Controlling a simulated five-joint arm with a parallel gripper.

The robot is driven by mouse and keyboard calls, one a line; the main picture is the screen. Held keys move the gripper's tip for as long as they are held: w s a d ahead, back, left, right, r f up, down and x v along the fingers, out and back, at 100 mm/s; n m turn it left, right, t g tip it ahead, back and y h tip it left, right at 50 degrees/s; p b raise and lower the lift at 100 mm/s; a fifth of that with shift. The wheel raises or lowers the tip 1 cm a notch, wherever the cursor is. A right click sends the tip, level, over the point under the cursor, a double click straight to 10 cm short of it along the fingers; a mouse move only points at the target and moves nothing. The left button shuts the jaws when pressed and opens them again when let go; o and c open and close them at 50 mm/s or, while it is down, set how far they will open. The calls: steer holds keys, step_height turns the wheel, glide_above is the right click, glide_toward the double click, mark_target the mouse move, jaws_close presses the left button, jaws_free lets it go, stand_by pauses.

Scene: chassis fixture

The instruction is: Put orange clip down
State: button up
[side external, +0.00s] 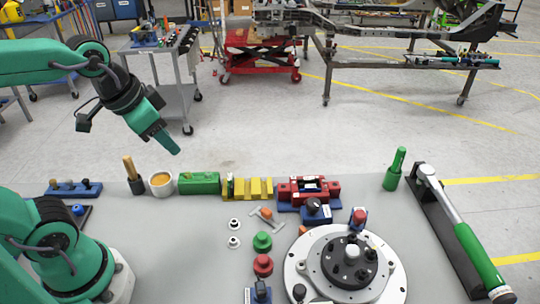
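My gripper (175,150) hangs in the air at the left, over the far edge of the grey table and well above its surface. Its green fingers overlap in this view, so I cannot tell whether they are open or shut. No orange clip shows at the fingers. A small orange piece (267,212) sits by a grey metal bracket in the middle of the table. Another small orange piece (302,230) lies at the upper left rim of the round plate. Both are too small for me to tell which is the clip.
The round plate (300,262) with a black hub stands at front right. Along the back stand a cup (161,184), a green block (199,183), a yellow rack (247,188) and a red-blue fixture (309,190). A green-handled tool (480,257) lies at right. The table's left middle is clear.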

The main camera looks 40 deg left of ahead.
steer(key=shift+s+a+f+n+t, duration=0.15)
steer(key=shift+s+a+n, duration=0.1)
steer(key=shift+s+n, duration=0.35)
steer(key=shift+s+a+r+n+t, duration=0.15)
steer(key=shift+s+a+n, duration=0.1)
steer(key=shift+s+n, duration=0.3)
